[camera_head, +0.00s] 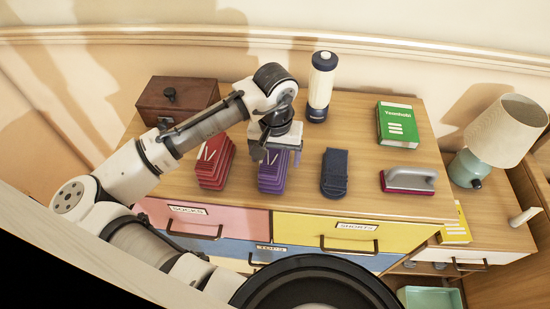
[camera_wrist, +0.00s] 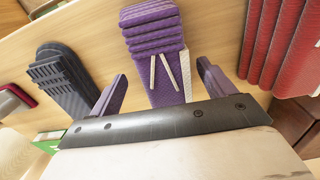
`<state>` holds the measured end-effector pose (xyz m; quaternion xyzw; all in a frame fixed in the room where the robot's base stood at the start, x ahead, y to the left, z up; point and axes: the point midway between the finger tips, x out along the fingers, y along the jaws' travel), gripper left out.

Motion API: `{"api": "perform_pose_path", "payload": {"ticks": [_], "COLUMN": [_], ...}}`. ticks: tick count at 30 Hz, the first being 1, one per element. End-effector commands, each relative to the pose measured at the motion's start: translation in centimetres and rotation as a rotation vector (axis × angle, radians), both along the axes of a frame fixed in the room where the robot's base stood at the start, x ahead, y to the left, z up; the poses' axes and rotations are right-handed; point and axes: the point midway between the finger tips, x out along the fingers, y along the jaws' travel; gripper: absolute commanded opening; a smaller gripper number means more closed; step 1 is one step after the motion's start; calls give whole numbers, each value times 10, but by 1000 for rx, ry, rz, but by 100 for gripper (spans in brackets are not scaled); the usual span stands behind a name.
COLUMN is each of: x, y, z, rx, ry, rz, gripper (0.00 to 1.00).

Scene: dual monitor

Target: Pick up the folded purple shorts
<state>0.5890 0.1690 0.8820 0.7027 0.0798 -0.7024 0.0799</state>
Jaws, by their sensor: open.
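The folded purple shorts (camera_head: 271,184) lie on the wooden dresser top near its front edge, between a red folded garment and a dark navy one. In the wrist view the purple shorts (camera_wrist: 153,40) show stacked folds and two pale drawstrings. My gripper (camera_head: 278,157) is over the back part of the shorts and hides some of them. In the wrist view my gripper (camera_wrist: 162,75) is open, with one purple-tinted finger on each side of the shorts. Nothing is held. I cannot tell how high the fingertips are above the dresser top.
A red folded garment (camera_head: 214,165) is close on the left, a navy folded garment (camera_head: 334,174) on the right. Drawers are below.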

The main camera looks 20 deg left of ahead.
Motion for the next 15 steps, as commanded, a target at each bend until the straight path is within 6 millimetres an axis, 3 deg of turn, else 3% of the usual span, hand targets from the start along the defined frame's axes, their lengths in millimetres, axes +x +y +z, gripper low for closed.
{"api": "perform_pose_path", "payload": {"ticks": [10, 15], "x": [0, 0], "y": [0, 0], "z": [-10, -10], "rx": [0, 0], "ry": [0, 0], "rz": [-1, -1], "gripper": [82, 60]}}
